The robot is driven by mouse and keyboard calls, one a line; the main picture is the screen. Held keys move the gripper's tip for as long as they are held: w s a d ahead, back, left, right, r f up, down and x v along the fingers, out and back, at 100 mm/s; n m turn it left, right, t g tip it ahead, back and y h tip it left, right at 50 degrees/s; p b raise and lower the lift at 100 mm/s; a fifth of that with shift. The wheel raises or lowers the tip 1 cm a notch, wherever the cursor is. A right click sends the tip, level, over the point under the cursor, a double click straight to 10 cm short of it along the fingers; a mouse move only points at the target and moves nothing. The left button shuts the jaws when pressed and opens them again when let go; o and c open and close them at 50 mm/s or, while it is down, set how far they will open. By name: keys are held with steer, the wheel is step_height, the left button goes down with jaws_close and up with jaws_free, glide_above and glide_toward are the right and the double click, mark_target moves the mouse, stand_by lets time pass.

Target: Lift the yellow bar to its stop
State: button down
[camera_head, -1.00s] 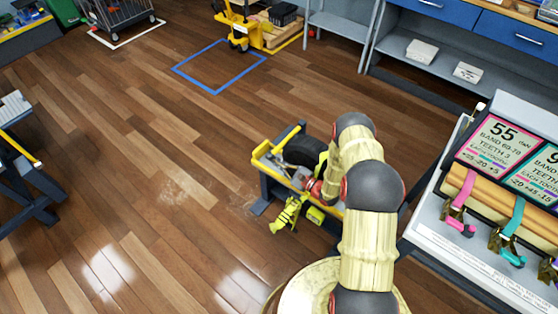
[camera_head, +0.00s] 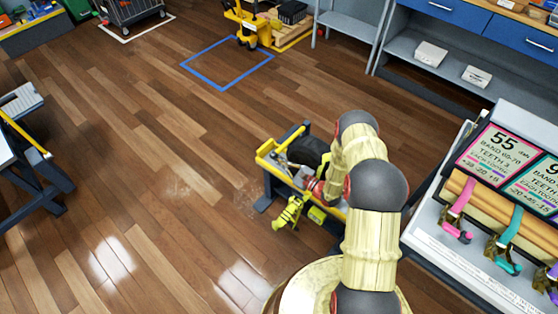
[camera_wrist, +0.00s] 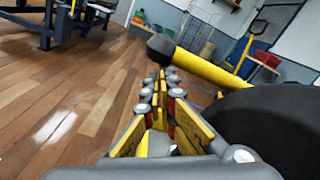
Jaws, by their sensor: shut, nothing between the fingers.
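The yellow bar (camera_wrist: 215,68) with a black end cap crosses the wrist view just above and beyond my fingertips. In the head view the yellow bar (camera_head: 267,149) is at the left end of a low stand, beside a black round body. My gripper (camera_wrist: 161,82) is shut and empty, its fingers pointing towards the space under the bar's capped end. I cannot tell whether they touch it. In the head view my arm partly hides the stand, and my gripper (camera_head: 301,177) shows only in part.
The black round body (camera_wrist: 270,125) stands close on the right of my fingers. A yellow-green piece (camera_head: 290,212) hangs at the stand's near side. A counter with coloured straps (camera_head: 455,215) is at the right. The wooden floor (camera_head: 140,150) to the left is clear.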

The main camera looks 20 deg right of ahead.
step_height(320, 180, up, 12)
steer(key=w+d+m+p, duration=0.1)
steer(key=d+m+p, duration=0.1)
steer(key=m+p, duration=0.5)
steer(key=w+d+r+m+p, duration=0.3)
steer(key=w+d+r+m, duration=0.3)
steer(key=d+r+m, duration=0.2)
steer(key=shift+w+d+r+y, duration=0.2)
steer(key=shift+d+r+y, duration=0.1)
steer(key=shift+d+r, duration=0.75)
